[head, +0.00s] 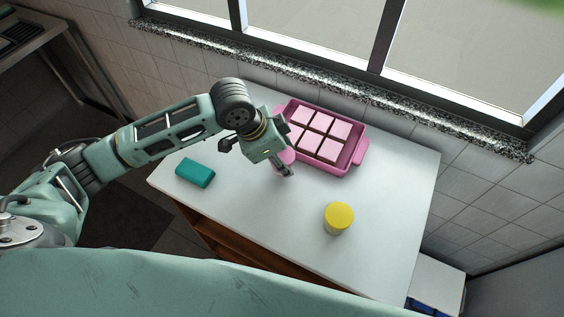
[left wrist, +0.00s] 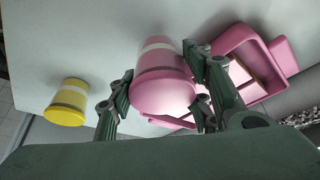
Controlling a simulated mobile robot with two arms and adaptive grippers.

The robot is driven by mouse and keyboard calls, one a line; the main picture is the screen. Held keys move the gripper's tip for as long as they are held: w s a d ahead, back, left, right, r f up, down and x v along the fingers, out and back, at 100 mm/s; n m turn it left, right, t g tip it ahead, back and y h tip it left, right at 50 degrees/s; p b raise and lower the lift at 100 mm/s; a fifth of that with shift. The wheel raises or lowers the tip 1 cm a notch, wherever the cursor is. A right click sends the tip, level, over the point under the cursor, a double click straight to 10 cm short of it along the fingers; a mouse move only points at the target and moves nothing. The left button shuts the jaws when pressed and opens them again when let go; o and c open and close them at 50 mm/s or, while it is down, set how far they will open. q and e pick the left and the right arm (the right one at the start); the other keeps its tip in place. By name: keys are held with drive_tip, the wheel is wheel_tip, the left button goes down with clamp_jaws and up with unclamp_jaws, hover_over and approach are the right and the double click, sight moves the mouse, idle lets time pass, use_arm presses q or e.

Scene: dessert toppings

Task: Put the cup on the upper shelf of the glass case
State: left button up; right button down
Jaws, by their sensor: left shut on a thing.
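A pink, round, jar-like container with a pale band shows between my fingers in the left wrist view (left wrist: 165,85). In the head view it is mostly hidden behind my left gripper (head: 287,172), with some pink (head: 286,156) showing. I cannot tell whether it is the cup. My left gripper is shut on it, a finger on either side, just over the table or at its top. A yellow-lidded container (head: 339,217) of similar shape stands apart on the table and also shows in the left wrist view (left wrist: 67,102). The glass case and my right gripper are not in view.
A pink tray (head: 357,154) with several pink-topped cake squares (head: 320,133) lies just behind my left gripper. A teal block (head: 195,172) lies at the left of the white table (head: 270,225). A tiled wall and window sill bound the back. The table's front middle is clear.

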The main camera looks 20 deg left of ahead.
use_arm(q)
drive_tip(key=shift+f, duration=1.35)
drive_tip(key=o, duration=0.8)
drive_tip(key=shift+f, duration=0.15)
drive_tip(key=o, duration=0.5)
